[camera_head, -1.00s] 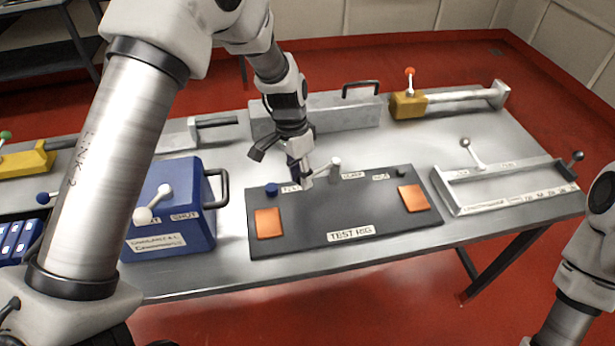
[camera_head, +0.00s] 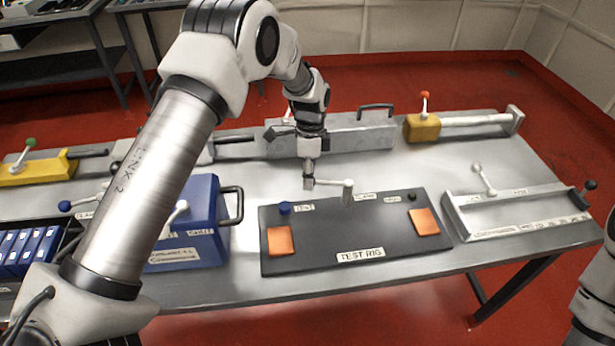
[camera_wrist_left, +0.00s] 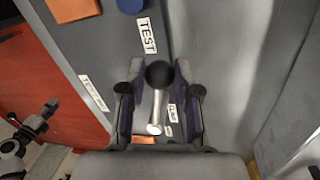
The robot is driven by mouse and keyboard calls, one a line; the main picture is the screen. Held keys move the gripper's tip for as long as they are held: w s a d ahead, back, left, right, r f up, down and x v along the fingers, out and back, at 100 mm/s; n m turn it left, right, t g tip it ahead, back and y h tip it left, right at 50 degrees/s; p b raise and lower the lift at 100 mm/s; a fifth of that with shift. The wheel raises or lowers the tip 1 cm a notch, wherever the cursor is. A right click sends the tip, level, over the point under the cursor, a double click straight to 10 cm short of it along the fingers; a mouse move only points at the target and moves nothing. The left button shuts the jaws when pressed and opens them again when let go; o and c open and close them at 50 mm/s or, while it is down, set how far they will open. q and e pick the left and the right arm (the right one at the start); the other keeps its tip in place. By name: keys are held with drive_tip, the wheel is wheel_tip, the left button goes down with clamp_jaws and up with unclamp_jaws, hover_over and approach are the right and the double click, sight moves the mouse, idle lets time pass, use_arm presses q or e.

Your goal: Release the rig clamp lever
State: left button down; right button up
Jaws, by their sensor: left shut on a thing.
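The test rig (camera_head: 335,235) is a dark flat board on the metal table, with a "TEST RIG" label. Its clamp lever (camera_head: 347,190) is pale; the arm runs left from its post, near the board's back edge. My left gripper (camera_head: 309,182) is at the free end of that arm, pointing down, and is shut on the lever. In the left wrist view the lever (camera_wrist_left: 158,108), with a dark round end, lies between the two fingers (camera_wrist_left: 160,95). The exact finger contact is hard to see.
The rig carries a blue button (camera_head: 285,208), a dark knob (camera_head: 412,197) and orange pads (camera_head: 281,240) (camera_head: 425,222). A blue box (camera_head: 195,245) with a handle stands left. A grey lever fixture (camera_head: 515,212) is at right. Grey and yellow (camera_head: 422,128) fixtures line the back.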

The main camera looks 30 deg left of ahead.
use_arm(q)
drive_tip(key=shift+w, duration=0.25)
drive_tip(key=c, duration=1)
unclamp_jaws()
drive_tip(key=shift+o, duration=0.9)
drive_tip(key=shift+w+d+f, duration=0.15)
drive_tip(key=shift+w, duration=0.1)
drive_tip(key=shift+r, duration=0.4)
wheel_tip(320, 180, up, 11)
drive_tip(key=w, duration=0.2)
drive_tip(key=shift+a, duration=0.35)
drive_tip(key=shift+w, duration=0.1)
